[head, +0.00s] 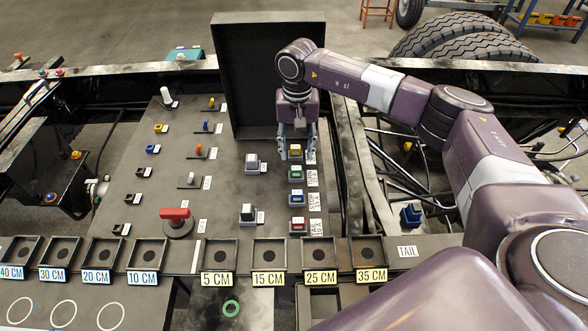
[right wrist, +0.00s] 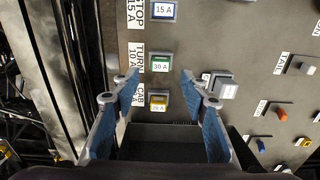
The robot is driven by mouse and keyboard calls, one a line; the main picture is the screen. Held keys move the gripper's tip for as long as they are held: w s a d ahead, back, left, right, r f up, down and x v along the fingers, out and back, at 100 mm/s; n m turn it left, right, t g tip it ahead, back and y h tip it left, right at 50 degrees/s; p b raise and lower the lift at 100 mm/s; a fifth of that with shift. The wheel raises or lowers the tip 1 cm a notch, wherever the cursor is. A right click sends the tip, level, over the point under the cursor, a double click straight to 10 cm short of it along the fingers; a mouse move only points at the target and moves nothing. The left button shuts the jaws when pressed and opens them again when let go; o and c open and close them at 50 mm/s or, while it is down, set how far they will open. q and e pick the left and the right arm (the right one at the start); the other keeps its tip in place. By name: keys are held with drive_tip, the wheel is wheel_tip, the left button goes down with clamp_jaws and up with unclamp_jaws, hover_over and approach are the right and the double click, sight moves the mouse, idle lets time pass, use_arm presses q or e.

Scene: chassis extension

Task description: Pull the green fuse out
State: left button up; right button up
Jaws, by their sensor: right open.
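The green fuse (head: 296,173) sits in the right-hand column of the panel, second from the far end. My right gripper (head: 297,150) is open and empty, pointing down over the far end of that column, around the yellow fuse's place. In its wrist view the fingertips (right wrist: 159,77) spread left and right, with the green fuse just beyond them and the yellow fuse (right wrist: 158,102) between the fingers. My left gripper is not in view.
The blue fuse (head: 297,197) and red fuse (head: 298,224) follow nearer in the column. A grey-white switch (head: 252,162) stands left of the gripper. A tall black open lid (head: 268,70) rises behind. Square trays (head: 216,254) with length labels line the near edge.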

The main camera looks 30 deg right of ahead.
sight(296, 168)
drive_tip(key=shift+f, duration=0.3)
wheel_tip(296, 168, down, 2)
drive_tip(key=shift+w+f+b, duration=0.1)
drive_tip(key=shift+f+b, duration=0.15)
drive_tip(key=shift+b, duration=0.55)
wheel_tip(296, 168, down, 5)
drive_tip(key=b, duration=0.4)
drive_tip(key=shift+f, duration=0.2)
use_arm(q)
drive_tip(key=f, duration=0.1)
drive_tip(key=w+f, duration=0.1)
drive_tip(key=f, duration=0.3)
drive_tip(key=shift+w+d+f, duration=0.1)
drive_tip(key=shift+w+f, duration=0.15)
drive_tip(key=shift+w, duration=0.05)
use_arm(e)
drive_tip(key=shift+r, duration=0.1)
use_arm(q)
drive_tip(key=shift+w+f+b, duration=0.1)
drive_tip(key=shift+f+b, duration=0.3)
